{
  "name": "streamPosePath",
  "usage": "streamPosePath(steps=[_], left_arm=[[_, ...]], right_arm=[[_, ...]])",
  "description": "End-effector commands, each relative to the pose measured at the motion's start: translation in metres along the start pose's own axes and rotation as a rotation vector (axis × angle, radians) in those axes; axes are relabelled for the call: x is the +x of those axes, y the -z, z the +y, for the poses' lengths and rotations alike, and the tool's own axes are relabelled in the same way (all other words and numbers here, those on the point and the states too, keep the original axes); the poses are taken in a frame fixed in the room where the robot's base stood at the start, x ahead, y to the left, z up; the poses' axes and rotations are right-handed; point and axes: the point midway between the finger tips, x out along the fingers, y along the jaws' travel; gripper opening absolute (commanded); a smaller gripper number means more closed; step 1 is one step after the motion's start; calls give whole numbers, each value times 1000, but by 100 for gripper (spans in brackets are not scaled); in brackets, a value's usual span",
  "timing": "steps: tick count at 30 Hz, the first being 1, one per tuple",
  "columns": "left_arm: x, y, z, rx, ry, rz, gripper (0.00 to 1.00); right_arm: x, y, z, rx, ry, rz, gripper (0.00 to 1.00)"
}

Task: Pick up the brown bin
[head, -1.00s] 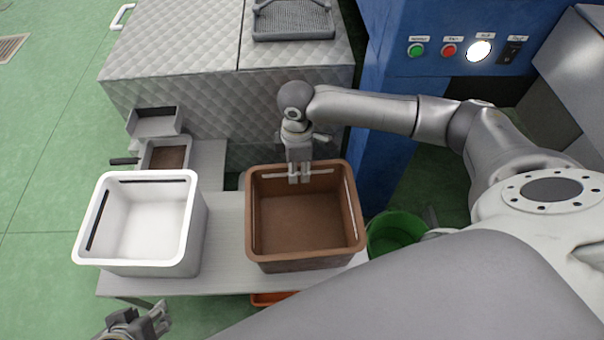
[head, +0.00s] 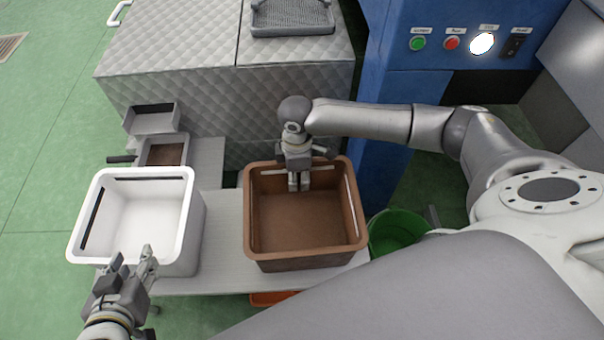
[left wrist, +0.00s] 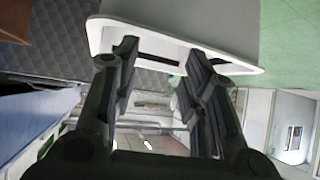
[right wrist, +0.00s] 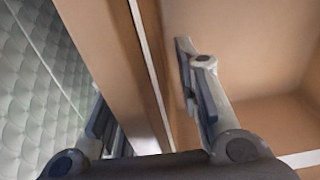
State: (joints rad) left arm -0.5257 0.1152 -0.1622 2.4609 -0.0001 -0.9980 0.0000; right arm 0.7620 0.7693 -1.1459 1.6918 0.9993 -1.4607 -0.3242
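The brown bin (head: 305,255) stands upright and empty on a light table, with pale slots in its walls. My right gripper (head: 298,186) is at its far rim. In the right wrist view the brown bin's wall (right wrist: 115,60) runs between the spread fingers of this gripper (right wrist: 150,100), one finger inside and one outside; a gap shows beside the inner finger. My left gripper (head: 134,262) is at the near side of the white bin (head: 187,250). In the left wrist view its fingers (left wrist: 158,75) are apart and empty, close to the white bin's rim (left wrist: 215,65).
The table (head: 225,270) has a bare strip between the two bins. Small metal trays (head: 152,118) stand behind the white bin. A quilted grey machine (head: 190,90) and a blue cabinet (head: 385,140) close off the back. A green tub (head: 395,235) is right of the table.

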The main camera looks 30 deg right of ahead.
Motion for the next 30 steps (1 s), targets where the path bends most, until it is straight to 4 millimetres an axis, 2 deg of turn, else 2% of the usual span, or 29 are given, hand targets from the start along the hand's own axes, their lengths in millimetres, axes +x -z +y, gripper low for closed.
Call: streamPosePath(steps=[1,7,30], left_arm=[[0,0,0,0,0,0,40],[0,0,0,0,0,-1,40],[-1,-2,0,-1,1,-14,40]], right_arm=[[0,0,0,0,0,0,24],[0,0,0,0,0,0,0],[-3,0,1,0,-3,1,0]])
